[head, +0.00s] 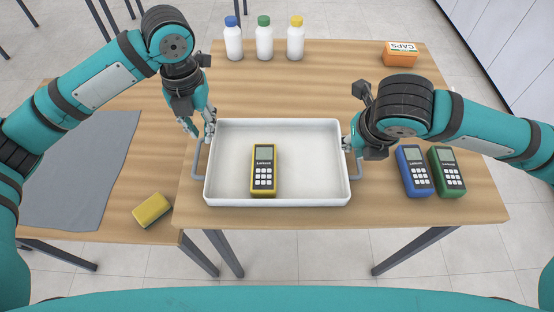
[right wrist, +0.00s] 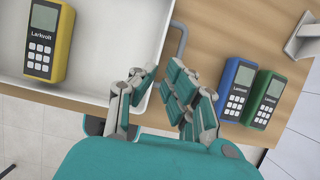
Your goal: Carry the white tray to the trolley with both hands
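The white tray (head: 278,196) stands on the wooden table with a yellow Larkvolt meter (head: 264,170) lying inside. It has a grey left handle (head: 197,165) and a grey right handle (head: 358,168). My left gripper (head: 201,130) is open, fingers spread, at the tray's far left corner by the left handle. My right gripper (head: 350,146) is at the tray's right wall by the right handle; the arm partly hides it. In the right wrist view its fingers (right wrist: 157,82) are apart, close to the handle (right wrist: 183,40). I see nothing clearly recognisable as a trolley.
A blue meter (head: 414,171) and a green meter (head: 446,172) lie right of the tray. Three white bottles (head: 264,43) and an orange CAPS box (head: 400,54) stand at the back. A lower surface at left holds a grey cloth (head: 80,170) and yellow sponge (head: 152,211).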

